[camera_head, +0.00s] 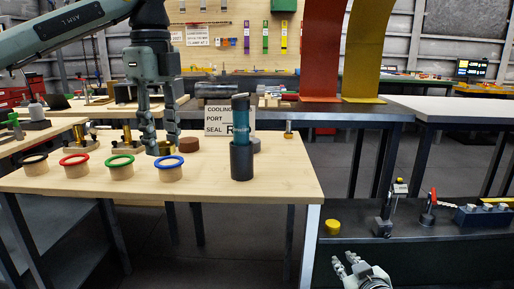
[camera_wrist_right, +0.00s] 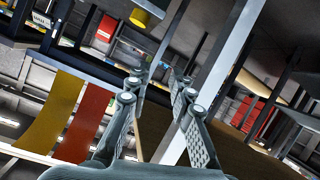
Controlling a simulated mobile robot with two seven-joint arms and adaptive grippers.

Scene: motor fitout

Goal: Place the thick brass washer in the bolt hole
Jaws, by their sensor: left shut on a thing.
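My left gripper (camera_head: 158,148) points straight down over the wooden table (camera_head: 270,188), behind the rings. It is shut on a small brass-coloured piece that shows low between its fingers, apparently the thick brass washer (camera_head: 163,149); the fingers hide part of it. I cannot make out the bolt hole.
Colour-ringed wooden cups, including a blue-ringed cup (camera_head: 167,168), line the table's front. A dark cylinder (camera_head: 242,160) holding a teal bottle stands right of them, before a sign (camera_head: 217,120). A yellow cylinder (camera_head: 333,227) and tools sit on the dark bench (camera_head: 440,255).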

